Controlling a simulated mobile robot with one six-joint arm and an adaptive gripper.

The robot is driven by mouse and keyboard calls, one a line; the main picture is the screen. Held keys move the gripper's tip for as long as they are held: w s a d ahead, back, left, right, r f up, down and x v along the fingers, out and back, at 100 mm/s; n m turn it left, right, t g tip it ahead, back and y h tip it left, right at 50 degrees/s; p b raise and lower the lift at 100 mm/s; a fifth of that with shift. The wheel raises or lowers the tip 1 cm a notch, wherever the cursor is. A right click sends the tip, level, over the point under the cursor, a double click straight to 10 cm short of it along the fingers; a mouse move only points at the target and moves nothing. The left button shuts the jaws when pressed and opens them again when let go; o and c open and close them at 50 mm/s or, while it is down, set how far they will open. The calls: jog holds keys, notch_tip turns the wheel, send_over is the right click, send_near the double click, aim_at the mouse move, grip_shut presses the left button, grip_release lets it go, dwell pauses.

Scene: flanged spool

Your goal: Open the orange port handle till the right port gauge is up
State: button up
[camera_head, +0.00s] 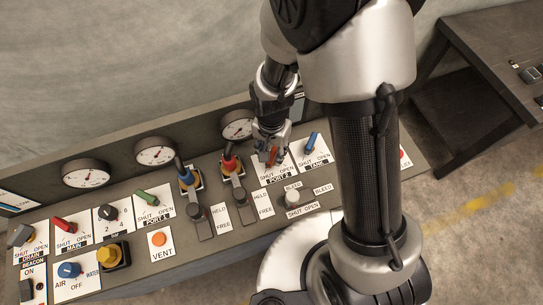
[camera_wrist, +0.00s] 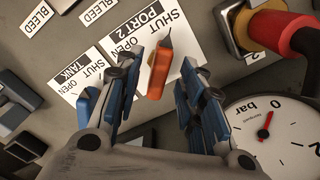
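The orange port handle (camera_wrist: 159,70) sits on the white PORT 2 plate (camera_wrist: 130,32), its narrow tip toward the word SHUT. It also shows in the head view (camera_head: 273,156), partly covered by my gripper. My gripper (camera_wrist: 163,66) is open, with one blue-padded finger on each side of the handle and gaps visible; whether it touches cannot be told. In the head view my gripper (camera_head: 271,141) is right over the PORT 2 plate. The right port gauge (camera_head: 237,125) is on the back panel; in the wrist view its dial (camera_wrist: 282,138) shows the red needle near 0 bar.
A blue TANK handle (camera_head: 312,142) stands close on the right. A red-grip lever (camera_head: 231,165) and a blue-grip lever (camera_head: 186,176) stand to the left. A BLEED knob (camera_head: 293,197) is in front. More gauges (camera_head: 155,152) line the panel's back edge.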

jog(key=shift+f, duration=1.5)
grip_shut()
